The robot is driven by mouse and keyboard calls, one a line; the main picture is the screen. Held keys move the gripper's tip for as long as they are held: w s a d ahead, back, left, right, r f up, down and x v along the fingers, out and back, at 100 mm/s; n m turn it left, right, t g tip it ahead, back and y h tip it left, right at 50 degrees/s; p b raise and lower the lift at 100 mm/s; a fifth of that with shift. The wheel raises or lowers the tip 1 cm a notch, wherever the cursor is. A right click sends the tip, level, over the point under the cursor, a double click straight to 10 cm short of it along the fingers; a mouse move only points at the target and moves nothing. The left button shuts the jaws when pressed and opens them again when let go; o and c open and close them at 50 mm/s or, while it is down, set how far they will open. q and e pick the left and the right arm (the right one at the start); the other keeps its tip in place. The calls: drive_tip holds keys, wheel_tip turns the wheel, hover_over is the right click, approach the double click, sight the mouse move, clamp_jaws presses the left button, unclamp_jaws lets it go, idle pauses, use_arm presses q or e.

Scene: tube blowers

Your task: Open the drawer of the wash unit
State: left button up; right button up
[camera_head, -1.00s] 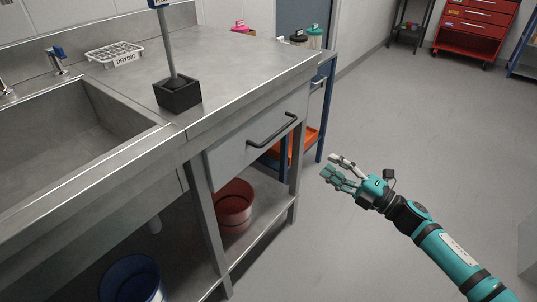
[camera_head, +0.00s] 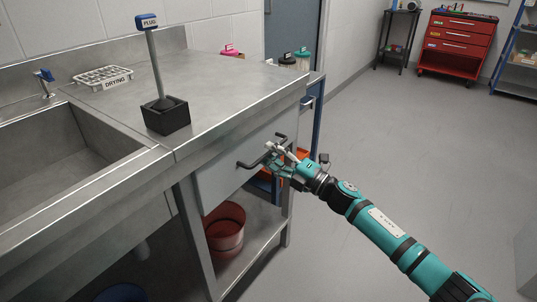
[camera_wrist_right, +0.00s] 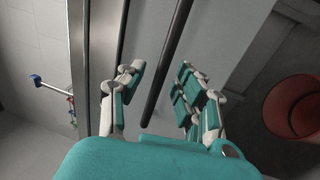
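The wash unit's drawer (camera_head: 225,178) has a light grey front under the steel worktop and appears closed. Its dark bar handle (camera_head: 250,163) runs along the front. My right gripper (camera_head: 275,155) is at the far part of the handle, covering some of it in the head view. In the right wrist view the gripper (camera_wrist_right: 158,88) is open, with the handle bar (camera_wrist_right: 166,70) between its fingers. The fingers stand apart from the bar on both sides. My left gripper is not in view.
A black block with an upright post labelled PLUG (camera_head: 165,115) stands on the worktop beside the sink (camera_head: 60,145). A red bucket (camera_head: 224,228) sits on the shelf below. The floor to the right is clear.

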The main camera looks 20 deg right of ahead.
drive_tip(key=shift+w+a+r, duration=0.15)
drive_tip(key=shift+w+a, duration=0.25)
drive_tip(key=shift+w, duration=0.1)
clamp_jaws()
idle(0.3)
